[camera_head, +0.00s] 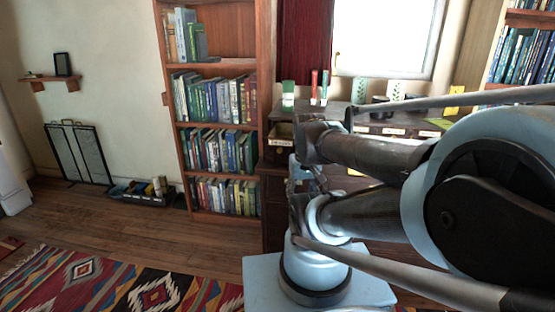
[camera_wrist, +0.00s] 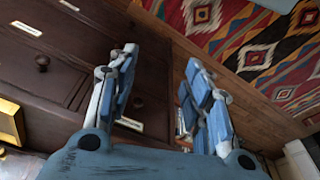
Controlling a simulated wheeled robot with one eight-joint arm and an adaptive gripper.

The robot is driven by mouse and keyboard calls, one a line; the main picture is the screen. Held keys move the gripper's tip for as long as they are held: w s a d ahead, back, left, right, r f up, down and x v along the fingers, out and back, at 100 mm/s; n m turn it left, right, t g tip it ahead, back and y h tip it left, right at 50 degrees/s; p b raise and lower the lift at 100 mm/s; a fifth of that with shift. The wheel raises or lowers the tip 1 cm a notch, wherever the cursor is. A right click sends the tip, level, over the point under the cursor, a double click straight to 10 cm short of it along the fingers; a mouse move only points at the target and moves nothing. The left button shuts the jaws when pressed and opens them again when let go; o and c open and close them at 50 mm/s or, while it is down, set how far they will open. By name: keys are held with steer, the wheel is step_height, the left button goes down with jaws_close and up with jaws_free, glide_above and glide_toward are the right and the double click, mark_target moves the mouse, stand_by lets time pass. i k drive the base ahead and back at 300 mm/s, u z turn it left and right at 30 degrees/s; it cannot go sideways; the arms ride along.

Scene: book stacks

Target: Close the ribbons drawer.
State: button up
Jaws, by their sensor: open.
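A dark wooden cabinet (camera_head: 272,198) with small labelled drawers stands right of the bookcase. Its leftmost visible top drawer (camera_head: 280,142) seems to stand out, with pale wood showing above its labelled front. The label is too small to read, so I cannot tell which drawer is the ribbons one. In the wrist view, dark drawer fronts (camera_wrist: 85,62) carry round knobs and pale labels, also unreadable. My gripper (camera_wrist: 160,90) is open, its blue fingers apart and nothing seen held between them. In the head view, my arm hides most of the gripper and the drawers to the right.
A bookcase (camera_head: 220,70) stands left of the cabinet. Small boxes and plant-patterned items (camera_head: 360,90) stand on the cabinet top. A patterned rug (camera_head: 130,285) covers the front floor. Bare floor lies before the bookcase.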

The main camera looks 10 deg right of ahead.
mark_target(276, 148)
steer(key=u, duration=0.85)
steer(key=k, duration=1.8)
steer(key=z, duration=0.85)
steer(key=i, duration=0.95)
steer(key=u, duration=0.05)
